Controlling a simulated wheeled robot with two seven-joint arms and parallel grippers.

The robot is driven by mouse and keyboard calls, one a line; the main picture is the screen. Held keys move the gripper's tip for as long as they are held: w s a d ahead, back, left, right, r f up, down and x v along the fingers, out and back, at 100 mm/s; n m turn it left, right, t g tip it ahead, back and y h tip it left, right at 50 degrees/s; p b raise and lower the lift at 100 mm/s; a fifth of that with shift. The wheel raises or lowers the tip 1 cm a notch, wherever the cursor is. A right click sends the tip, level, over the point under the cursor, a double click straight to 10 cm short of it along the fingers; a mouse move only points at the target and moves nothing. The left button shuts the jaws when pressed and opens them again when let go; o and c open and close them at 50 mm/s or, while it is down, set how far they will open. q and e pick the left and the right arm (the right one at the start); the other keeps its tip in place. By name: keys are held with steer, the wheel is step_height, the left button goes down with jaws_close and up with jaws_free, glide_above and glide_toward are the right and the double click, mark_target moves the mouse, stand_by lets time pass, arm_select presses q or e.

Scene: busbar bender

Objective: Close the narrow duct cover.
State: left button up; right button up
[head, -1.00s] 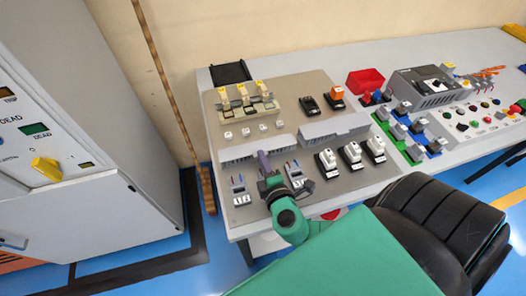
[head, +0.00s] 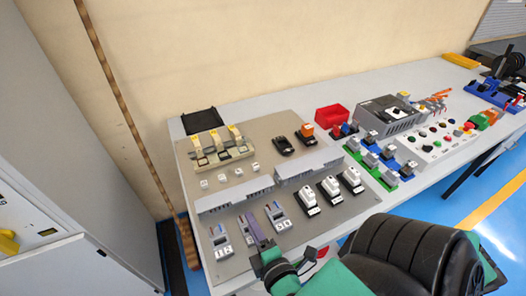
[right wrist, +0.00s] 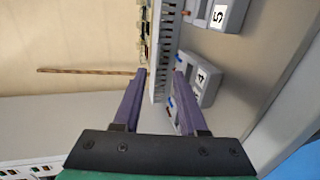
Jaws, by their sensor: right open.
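Two grey slotted wire ducts lie end to end across the grey-brown panel: a left duct (head: 236,194) and a right duct (head: 307,167). I cannot tell for certain which is the narrow one, or how its cover sits. My right gripper (head: 250,218), with purple fingers, is in front of the left duct, above the row of grey devices. In the right wrist view its fingers (right wrist: 160,78) are apart, with a slotted duct (right wrist: 167,48) showing between and beyond them. I cannot tell whether they touch it. My left gripper is not in view.
Grey numbered devices (head: 221,240) stand close beside the right gripper. White-topped switches (head: 331,188) stand to its right. Yellow-topped devices (head: 218,142) are behind the ducts. A red bin (head: 331,117) and a button box (head: 438,133) stand farther right. A grey cabinet (head: 75,180) is at left.

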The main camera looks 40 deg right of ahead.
steer(key=v, duration=0.6)
steer(key=shift+s+a+r+b, duration=0.1)
steer(key=shift+s+r+b, duration=0.05)
steer(key=shift+s+b, duration=0.15)
